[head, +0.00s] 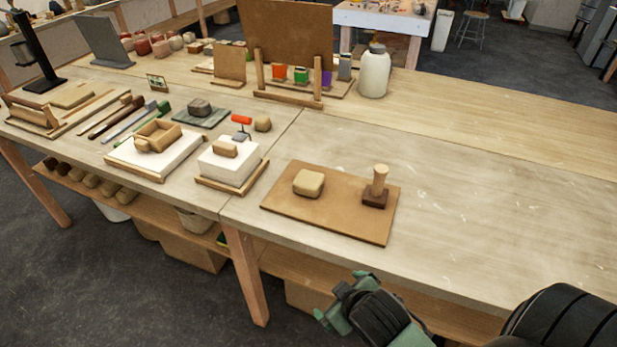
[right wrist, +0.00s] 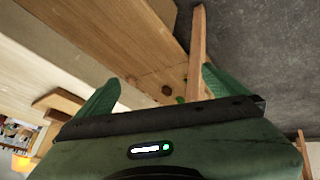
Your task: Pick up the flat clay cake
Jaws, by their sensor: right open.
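The flat clay cake (head: 308,183), a tan block with rounded edges, lies on the left part of a brown board (head: 338,223) near the table's front edge. My right gripper (head: 343,298) is at the bottom of the head view, in front of the table edge and apart from the cake. The right wrist view shows its two green fingers (right wrist: 162,78) spread wide with nothing between them; the cake is not in that view. My left gripper is not in view.
A wooden stamp (head: 379,182) with a dark base stands on the board, right of the cake. A white block (head: 229,168) with a small tan piece on top is to the left. A white jar (head: 374,73) stands behind. The table's right side is clear.

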